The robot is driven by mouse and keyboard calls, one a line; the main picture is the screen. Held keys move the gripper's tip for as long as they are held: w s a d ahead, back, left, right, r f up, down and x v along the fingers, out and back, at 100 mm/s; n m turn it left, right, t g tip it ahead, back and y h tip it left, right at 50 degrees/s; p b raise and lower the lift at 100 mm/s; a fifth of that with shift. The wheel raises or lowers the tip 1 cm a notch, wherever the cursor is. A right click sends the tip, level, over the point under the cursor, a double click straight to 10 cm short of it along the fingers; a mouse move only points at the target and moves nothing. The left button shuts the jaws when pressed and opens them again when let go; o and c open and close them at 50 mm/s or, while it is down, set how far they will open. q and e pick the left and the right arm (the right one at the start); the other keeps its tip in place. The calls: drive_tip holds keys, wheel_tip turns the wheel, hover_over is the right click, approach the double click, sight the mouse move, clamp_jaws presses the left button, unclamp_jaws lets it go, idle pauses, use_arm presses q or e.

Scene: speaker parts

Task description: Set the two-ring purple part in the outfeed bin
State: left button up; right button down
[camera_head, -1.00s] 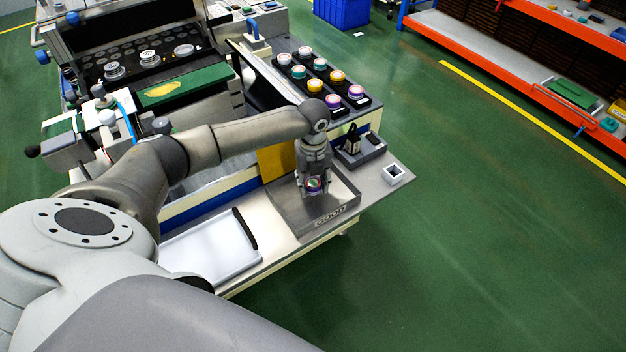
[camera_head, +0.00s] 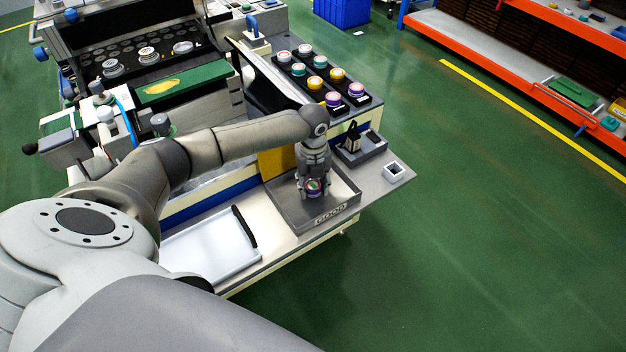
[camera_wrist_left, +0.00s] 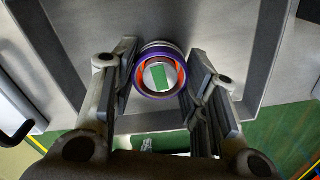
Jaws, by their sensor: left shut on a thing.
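My left gripper (camera_head: 313,188) is over the grey outfeed bin (camera_head: 340,213), a shallow tray with a "GOOD" label on its front. It is shut on the purple part (camera_head: 314,185), which looks small in the head view. In the left wrist view the purple part (camera_wrist_left: 143,83) sits between the two fingers, with a purple outer ring, an orange inner band and a green rectangle on its pale face. The bin's floor (camera_wrist_left: 215,22) and walls surround it there. I cannot tell whether the part touches the floor. My right gripper is not in view.
A black rack with several coloured parts (camera_head: 316,82) stands behind the bin. A small dark holder (camera_head: 358,148) and a small white square box (camera_head: 394,172) are to the right. A white tray (camera_head: 205,250) with a black handle lies to the left.

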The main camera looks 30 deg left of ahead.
use_arm(q)
drive_tip(key=shift+f+b, duration=0.4)
drive_tip(key=shift+f, duration=0.5)
drive_tip(key=o, duration=1.3)
wheel_tip(320, 180, up, 12)
drive_tip(key=shift+r, duration=0.1)
